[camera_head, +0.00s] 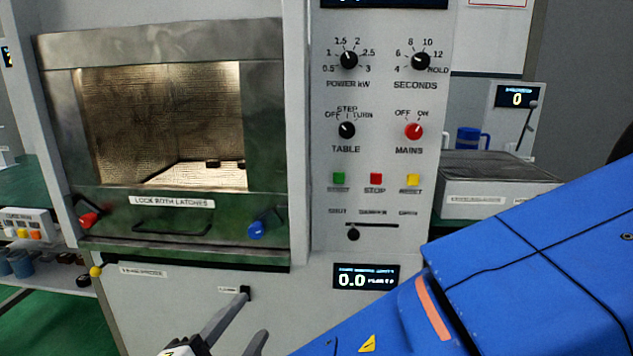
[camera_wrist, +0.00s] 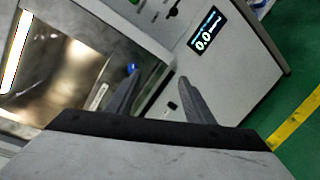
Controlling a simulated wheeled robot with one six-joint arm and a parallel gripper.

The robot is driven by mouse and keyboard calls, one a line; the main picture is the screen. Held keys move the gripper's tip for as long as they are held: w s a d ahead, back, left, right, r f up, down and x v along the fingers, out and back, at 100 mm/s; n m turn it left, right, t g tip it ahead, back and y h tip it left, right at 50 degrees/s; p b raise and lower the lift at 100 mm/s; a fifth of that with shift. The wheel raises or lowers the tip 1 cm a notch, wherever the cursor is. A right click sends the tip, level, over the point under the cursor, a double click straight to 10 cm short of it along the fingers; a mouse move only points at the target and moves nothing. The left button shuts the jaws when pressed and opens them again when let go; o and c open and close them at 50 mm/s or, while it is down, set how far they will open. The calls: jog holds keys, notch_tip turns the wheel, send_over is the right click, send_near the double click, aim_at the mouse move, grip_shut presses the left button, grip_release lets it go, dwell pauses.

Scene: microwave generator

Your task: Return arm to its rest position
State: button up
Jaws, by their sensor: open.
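My gripper (camera_head: 240,325) is at the bottom of the head view, in front of the machine's lower panel. Its two grey fingers are apart with nothing between them. They also show in the wrist view (camera_wrist: 155,92), pointing toward the machine front. My blue arm (camera_head: 520,270) comes in from the lower right of the head view. The microwave generator (camera_head: 372,200) stands ahead, its lit chamber (camera_head: 165,120) seen behind a metal-framed front. A red latch handle (camera_head: 88,219) and a blue latch handle (camera_head: 262,225) sit at the lower corners of that front.
The control panel has several knobs, buttons and a slider (camera_head: 353,234). A display (camera_head: 365,277) reads 0.0. A shelf with small items (camera_head: 28,224) is at left. Green floor (camera_wrist: 300,110) lies beside the machine.

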jog(key=w+d+f+m+g+h, duration=0.1)
jog(key=w+d+f+m+g, duration=0.15)
jog(key=d, duration=0.55)
jog(key=w+d+f+m+g+h, duration=0.1)
jog(key=w+d+m+g, duration=0.15)
jog(key=d, duration=0.45)
jog(key=w+d+f+m+g+h, duration=0.1)
jog(key=w+d+m+g, duration=0.15)
jog(key=d, duration=0.55)
jog(key=s+d+f+m+g+y, duration=0.2)
jog(key=s+d+m+y, duration=0.1)
jog(key=d+m, duration=0.3)
jog(key=s+d+f+m+g+y, duration=0.2)
jog(key=s+d+m+y, duration=0.2)
jog(key=d+m, duration=0.3)
jog(key=shift+s+d+f, duration=0.35)
jog(key=shift+s+d, duration=0.55)
jog(key=shift+d, duration=1.2)
